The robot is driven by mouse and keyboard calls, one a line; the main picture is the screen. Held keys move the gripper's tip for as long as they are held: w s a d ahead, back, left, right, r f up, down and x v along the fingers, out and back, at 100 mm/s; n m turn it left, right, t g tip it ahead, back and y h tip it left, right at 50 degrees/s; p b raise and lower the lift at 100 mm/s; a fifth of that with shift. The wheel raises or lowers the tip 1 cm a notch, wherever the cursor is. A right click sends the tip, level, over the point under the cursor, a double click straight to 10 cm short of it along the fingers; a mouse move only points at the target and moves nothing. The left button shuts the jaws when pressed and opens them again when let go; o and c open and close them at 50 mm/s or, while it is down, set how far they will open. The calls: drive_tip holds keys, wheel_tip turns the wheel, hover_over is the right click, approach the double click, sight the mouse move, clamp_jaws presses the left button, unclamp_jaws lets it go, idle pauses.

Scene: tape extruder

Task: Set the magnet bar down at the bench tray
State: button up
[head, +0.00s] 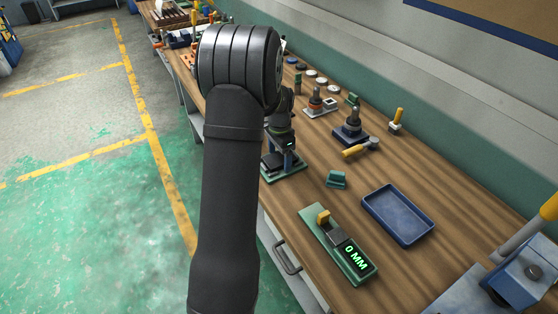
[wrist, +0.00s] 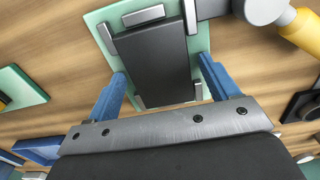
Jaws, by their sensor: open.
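A dark grey rectangular block (wrist: 158,65), which looks like the magnet bar, lies on a pale green plate (wrist: 103,25) among silver corner pieces in the wrist view. My gripper (wrist: 163,74) is open, with one blue finger on each side of the block. I cannot tell whether either finger touches it. In the head view my gripper (head: 284,158) is low over the green-based fixture (head: 296,170), and my arm hides part of it. The blue bench tray (head: 428,238) lies to the right on the bench and looks empty.
A green gauge reading 0 MM (head: 358,263) is at the front of the wooden bench (head: 330,205). A small teal block (head: 337,179) sits between fixture and tray.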

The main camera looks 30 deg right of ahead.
sight(280, 158)
drive_tip(key=c, duration=1.3)
drive_tip(key=shift+o, duration=0.2)
drive_tip(key=shift+r, duration=4.05)
drive_tip(key=s+d+m, duration=0.6)
drive_tip(key=s, duration=0.5)
drive_tip(key=s+d+m, duration=0.6)
drive_tip(key=s, duration=0.6)
drive_tip(key=s+d+r+m, duration=0.1)
drive_tip(key=s+d+m, duration=0.5)
drive_tip(key=s, duration=0.6)
